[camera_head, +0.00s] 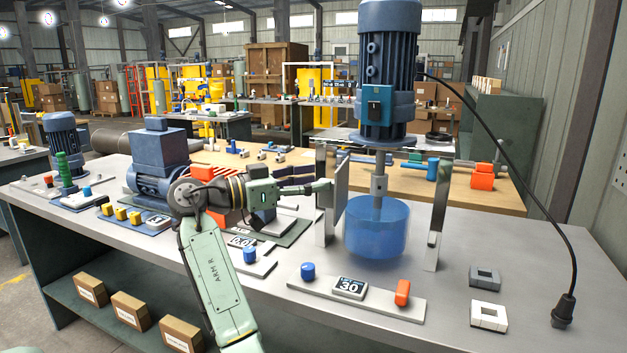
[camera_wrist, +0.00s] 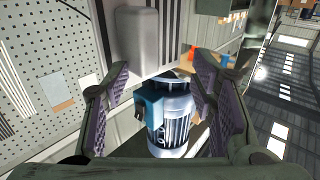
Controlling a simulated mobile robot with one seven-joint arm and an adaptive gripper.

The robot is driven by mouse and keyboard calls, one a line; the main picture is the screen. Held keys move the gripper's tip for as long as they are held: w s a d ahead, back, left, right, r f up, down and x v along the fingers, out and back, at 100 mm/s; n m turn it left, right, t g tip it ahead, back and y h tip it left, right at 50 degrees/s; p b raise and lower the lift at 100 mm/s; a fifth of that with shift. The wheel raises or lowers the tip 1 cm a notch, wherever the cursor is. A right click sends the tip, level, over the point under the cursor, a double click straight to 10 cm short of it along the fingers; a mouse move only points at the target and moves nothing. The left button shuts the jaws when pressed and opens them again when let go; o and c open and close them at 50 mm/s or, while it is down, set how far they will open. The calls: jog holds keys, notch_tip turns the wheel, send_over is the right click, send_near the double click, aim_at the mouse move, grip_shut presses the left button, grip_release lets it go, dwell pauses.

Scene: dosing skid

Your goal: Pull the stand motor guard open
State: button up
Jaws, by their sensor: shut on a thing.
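The stand motor guard appears as a thin grey upright panel (camera_head: 341,190) at the left of the mixing stand, beside the blue translucent vessel (camera_head: 376,229). The blue stand motor (camera_head: 388,70) is above, with its shaft reaching down into the vessel. My gripper (camera_head: 328,193) reaches in from the left and is shut on the guard at its left side; the exact contact is hard to see. In the wrist view my gripper's purple-padded fingers (camera_wrist: 158,98) stand apart on either side of the blue motor (camera_wrist: 172,120), which shows beyond them.
A blue motor pump (camera_head: 157,165) stands left, behind my arm. A black cable (camera_head: 540,190) hangs right. The bench front right is partly clear.

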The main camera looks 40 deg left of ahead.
jog(key=v, duration=1.1)
jog(key=shift+s, duration=0.15)
